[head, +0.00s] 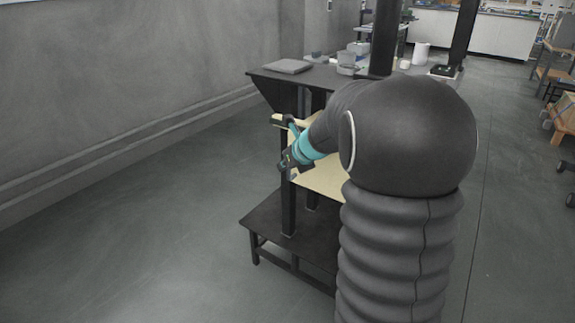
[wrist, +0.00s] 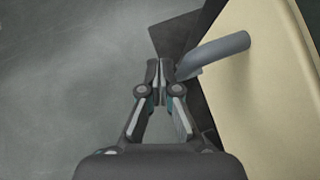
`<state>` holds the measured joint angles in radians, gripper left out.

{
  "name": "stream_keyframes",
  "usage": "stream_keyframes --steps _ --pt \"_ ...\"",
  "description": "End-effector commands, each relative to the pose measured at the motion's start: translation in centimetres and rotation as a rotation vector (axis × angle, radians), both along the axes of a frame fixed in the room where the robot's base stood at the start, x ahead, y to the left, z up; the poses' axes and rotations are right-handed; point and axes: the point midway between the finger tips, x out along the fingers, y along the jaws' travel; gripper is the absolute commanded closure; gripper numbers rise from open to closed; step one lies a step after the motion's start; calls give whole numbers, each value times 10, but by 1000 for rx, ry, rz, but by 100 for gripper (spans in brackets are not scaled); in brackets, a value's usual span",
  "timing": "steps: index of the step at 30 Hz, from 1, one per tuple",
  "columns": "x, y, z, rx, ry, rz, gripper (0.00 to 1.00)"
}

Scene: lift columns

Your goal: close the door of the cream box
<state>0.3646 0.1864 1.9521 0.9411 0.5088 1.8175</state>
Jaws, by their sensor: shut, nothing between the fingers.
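The cream box (head: 322,179) stands on the dark stand, mostly hidden behind my arm in the head view. In the wrist view a cream panel (wrist: 265,85) fills the right side, with a grey curved handle (wrist: 222,50) on it. I cannot tell whether this panel is the door, or how far the door is open. My gripper (wrist: 161,72) is shut and empty. Its fingertips are just left of the handle's near end, touching or very close to it. In the head view my gripper (head: 285,161) is at the box's left side.
The dark stand has a lower shelf (head: 265,222) and a top (head: 325,77) carrying a grey slab (head: 288,66) and small containers. Dark columns rise behind my arm. A grey wall stands left, with open floor (head: 150,220) between. A wooden rack (head: 562,120) stands far right.

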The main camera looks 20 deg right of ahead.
Motion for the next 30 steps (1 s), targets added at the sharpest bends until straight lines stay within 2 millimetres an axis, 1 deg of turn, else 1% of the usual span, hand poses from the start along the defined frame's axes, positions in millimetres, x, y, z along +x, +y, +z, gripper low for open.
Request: stream_keyframes --steps 4,7,12,15,21,27,30 --pt "-1 2 0 0 0 0 100" --pt "-6 8 1 0 0 -1 100" --pt "-20 29 2 -1 0 1 100" --pt "-30 40 20 -2 -5 1 100" --pt "-50 55 46 -2 -5 -7 100" --pt "-63 68 65 -1 -2 -10 100" --pt "-66 73 69 -1 -1 -9 100"
